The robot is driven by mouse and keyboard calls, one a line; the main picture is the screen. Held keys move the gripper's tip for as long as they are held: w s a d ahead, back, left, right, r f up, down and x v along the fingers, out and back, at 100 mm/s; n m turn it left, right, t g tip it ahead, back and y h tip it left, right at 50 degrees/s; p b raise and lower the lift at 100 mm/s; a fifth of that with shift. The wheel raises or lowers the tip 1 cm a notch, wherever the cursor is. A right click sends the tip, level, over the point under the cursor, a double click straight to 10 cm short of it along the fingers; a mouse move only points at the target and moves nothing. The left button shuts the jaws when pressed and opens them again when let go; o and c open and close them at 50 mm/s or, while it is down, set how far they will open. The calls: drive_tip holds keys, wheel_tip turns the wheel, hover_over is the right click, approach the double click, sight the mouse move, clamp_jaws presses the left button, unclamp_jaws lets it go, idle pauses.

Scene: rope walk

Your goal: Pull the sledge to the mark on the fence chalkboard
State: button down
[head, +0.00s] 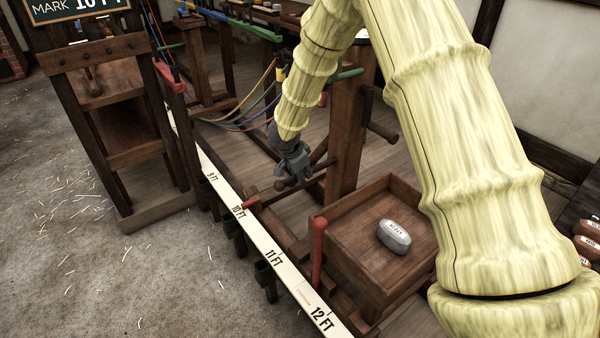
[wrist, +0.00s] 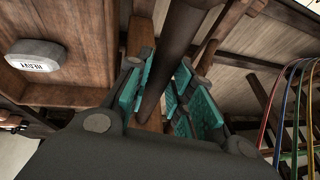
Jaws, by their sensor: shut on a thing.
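In the head view the chalkboard (head: 78,8), cut off by the top edge, reads MARK and what looks like 10 FT. A wooden sledge tray (head: 340,222) carries a grey weight (head: 394,236) marked HEAVY. My gripper (head: 291,178) is shut around a dark round bar (head: 318,169) beside the upright post. In the wrist view the bar (wrist: 180,45) runs between the teal finger pads. A red-tipped pointer (head: 252,201) lies over the white scale (head: 285,272), close to the 10 FT label. How the bar joins the sledge is hard to tell.
A red upright handle (head: 319,255) stands at the tray's near left corner. Coloured ropes (head: 245,115) hang behind my gripper. A wooden stand (head: 120,125) is at left. Straw-strewn floor (head: 70,240) is open at lower left. Brown loaf-shaped objects (head: 588,247) lie at far right.

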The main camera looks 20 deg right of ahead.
drive_tip(key=c, duration=1.3)
unclamp_jaws()
drive_tip(key=shift+w+a+r, duration=0.1)
drive_tip(key=shift+w+r, duration=0.05)
drive_tip(key=shift+w, duration=0.05)
drive_tip(key=shift+o, duration=0.2)
drive_tip(key=shift+s, duration=0.1)
drive_tip(key=v, duration=1.1)
drive_tip(key=shift+s+r, duration=0.15)
drive_tip(key=shift+r, duration=0.2)
drive_tip(key=shift+a, duration=0.1)
